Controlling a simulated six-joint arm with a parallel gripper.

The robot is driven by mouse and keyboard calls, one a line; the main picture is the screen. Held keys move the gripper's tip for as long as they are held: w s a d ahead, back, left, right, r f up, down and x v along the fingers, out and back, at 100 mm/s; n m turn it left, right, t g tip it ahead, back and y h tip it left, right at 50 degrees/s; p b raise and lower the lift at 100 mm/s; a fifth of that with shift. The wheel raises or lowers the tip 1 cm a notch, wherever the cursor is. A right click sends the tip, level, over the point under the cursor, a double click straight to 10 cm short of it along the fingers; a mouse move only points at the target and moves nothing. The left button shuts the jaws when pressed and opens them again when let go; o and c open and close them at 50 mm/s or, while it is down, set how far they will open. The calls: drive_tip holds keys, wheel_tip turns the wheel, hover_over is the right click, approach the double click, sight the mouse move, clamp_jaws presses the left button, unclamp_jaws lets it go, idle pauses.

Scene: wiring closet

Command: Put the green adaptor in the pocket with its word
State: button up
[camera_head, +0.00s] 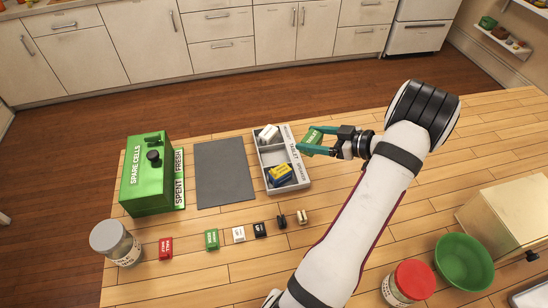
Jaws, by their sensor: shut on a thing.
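My gripper (311,147) has teal fingers and is shut on a green adaptor (314,136) with pale lettering too small to read surely. It holds the adaptor just right of the grey pocket tray (307,183), near its labelled right edge; the height above the table is hard to judge. The tray's word strip (293,154) seems to read TABLET in the middle and SPEAKER nearer me; the far word is unclear. A white adaptor (268,132) lies in the far pocket. A blue-and-yellow item (280,174) lies in the near part. Bare tray floor shows between them.
A green SPARE CELLS box (147,175) and dark mat (224,172) stand left of the tray. A row of small blocks, including a green one (211,239), lies in front.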

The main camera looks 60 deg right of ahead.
drive_tip(key=x, duration=0.4)
drive_tip(key=f+x, duration=0.1)
drive_tip(key=x, duration=0.7)
drive_tip(key=shift+s+a+f, duration=0.25)
drive_tip(key=shift+a+f, duration=0.1)
drive_tip(key=shift+f, duration=0.05)
drive_tip(key=f, duration=0.4)
drive_tip(key=shift+w, duration=0.4)
drive_tip(key=shift+f, duration=0.2)
drive_tip(key=shift+f, duration=0.2)
